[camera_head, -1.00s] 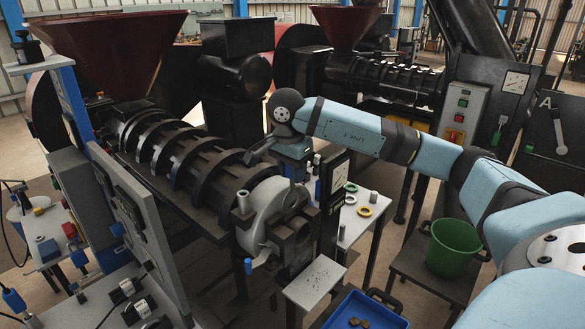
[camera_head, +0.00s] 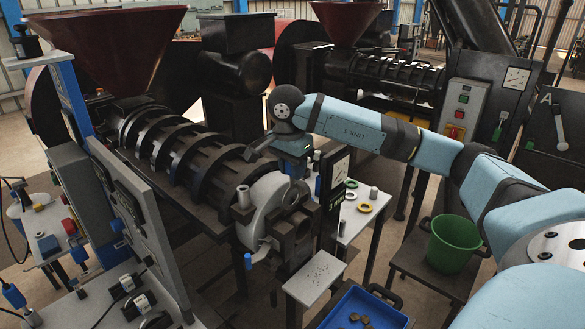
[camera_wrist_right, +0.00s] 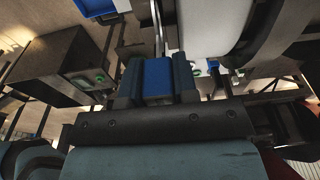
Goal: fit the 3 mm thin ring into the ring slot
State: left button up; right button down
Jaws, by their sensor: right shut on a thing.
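My right gripper (camera_head: 288,168) is behind the grey end housing (camera_head: 272,205) of the near screw press, beside the small white table. The right wrist view shows its fingers (camera_wrist_right: 158,80) shut on a blue handle (camera_wrist_right: 158,76); a thin metal bar rises beyond it. What the handle belongs to is unclear. On the white table (camera_head: 345,232) lie a green ring (camera_head: 351,183), a grey ring (camera_head: 349,196) and a yellow ring (camera_head: 364,207). I cannot tell which one is 3 mm. I cannot make out the ring slot. My left gripper is out of view.
The ribbed press barrel (camera_head: 185,150) stands left of my gripper. A dark upright board (camera_head: 335,195) stands close on its right. A blue tray (camera_head: 365,308), a small grey platform (camera_head: 315,278) and a green bucket (camera_head: 452,245) stand in front and right.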

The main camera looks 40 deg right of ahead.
aim_at(293, 185)
jog(key=shift+f+b, duration=1.1)
jog(key=shift+f, duration=0.6)
dwell(0.5)
jog(key=shift+f+b, duration=1.1)
jog(key=shift+f, duration=0.1)
jog(key=shift+s+f, duration=0.1)
jog(key=shift+f, duration=0.05)
jog(key=shift+a+r, duration=0.1)
jog(key=shift+r, duration=0.1)
jog(key=shift+r, duration=0.4)
dwell(1.1)
